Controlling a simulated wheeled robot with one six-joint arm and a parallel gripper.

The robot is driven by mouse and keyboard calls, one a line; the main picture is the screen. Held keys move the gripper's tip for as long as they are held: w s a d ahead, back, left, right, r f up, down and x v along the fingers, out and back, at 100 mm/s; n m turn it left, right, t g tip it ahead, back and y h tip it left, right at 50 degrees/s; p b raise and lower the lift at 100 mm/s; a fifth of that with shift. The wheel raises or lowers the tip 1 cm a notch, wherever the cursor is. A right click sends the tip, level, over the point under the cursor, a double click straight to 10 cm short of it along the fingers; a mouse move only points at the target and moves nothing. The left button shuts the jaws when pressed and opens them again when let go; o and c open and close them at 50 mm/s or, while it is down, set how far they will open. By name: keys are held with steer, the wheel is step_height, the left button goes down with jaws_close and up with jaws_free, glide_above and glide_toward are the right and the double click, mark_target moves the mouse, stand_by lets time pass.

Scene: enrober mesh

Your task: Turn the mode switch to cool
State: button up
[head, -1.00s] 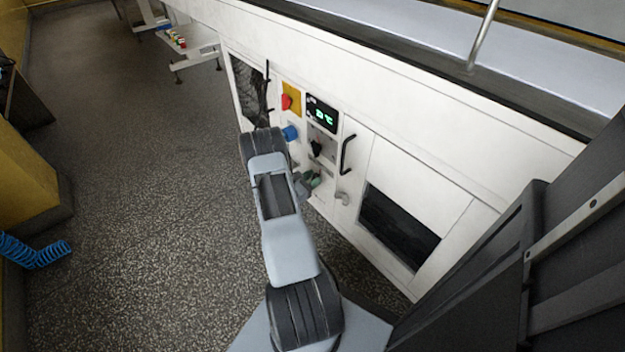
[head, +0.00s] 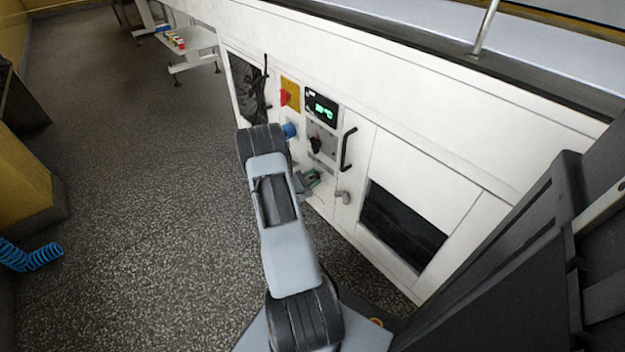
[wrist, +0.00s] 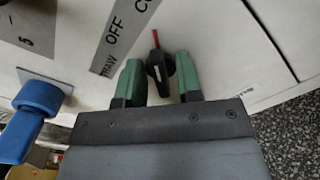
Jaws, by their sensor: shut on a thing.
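The mode switch (wrist: 160,68) is a small black knob with a red pointer, in the upper middle of the wrist view. Its label strip (wrist: 124,38) reads THAW, OFF and a word starting CO, cut off by the frame edge. The red pointer points up in the picture, roughly toward the CO word. My gripper (wrist: 159,80) has green fingers on both sides of the knob and is shut on it. In the head view my gripper (head: 309,178) is at the white panel, below the strip; the switch is hidden there.
A blue knob (wrist: 38,108) sticks out left of my gripper. On the panel, in the head view, are a green-lit display (head: 321,107), a red handle on a yellow plate (head: 290,94), another black knob (head: 316,143) and a black door handle (head: 348,149).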

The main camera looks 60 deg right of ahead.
steer(key=shift+f, duration=0.1)
stand_by(0.5)
steer(key=o, duration=0.6)
steer(key=shift+c, duration=0.2)
steer(key=shift+a, duration=0.1)
steer(key=p+v, duration=0.3)
steer(key=v, duration=1)
steer(key=shift+a, duration=0.35)
steer(key=shift+w, duration=0.15)
steer(key=s+a+r+m+t+y+p, duration=0.1)
steer(key=a+r+t+y+p, duration=0.2)
steer(key=a+r+p, duration=0.7)
steer(key=s+a+r+m+t+y+p, duration=0.2)
steer(key=a+r+y+p, duration=0.6)
steer(key=r, duration=2)
steer(key=s+a+r+m+t+y+p, duration=0.1)
steer(key=a+r+t+y+p, duration=0.3)
steer(key=a+r+p, duration=0.8)
step_height(320, 180, up, 8)
steer(key=m+y+p, duration=0.1)
steer(key=y+p, duration=0.1)
steer(key=p, duration=0.1)
steer(key=shift+s+a, duration=0.2)
steer(key=shift+s, duration=0.2)
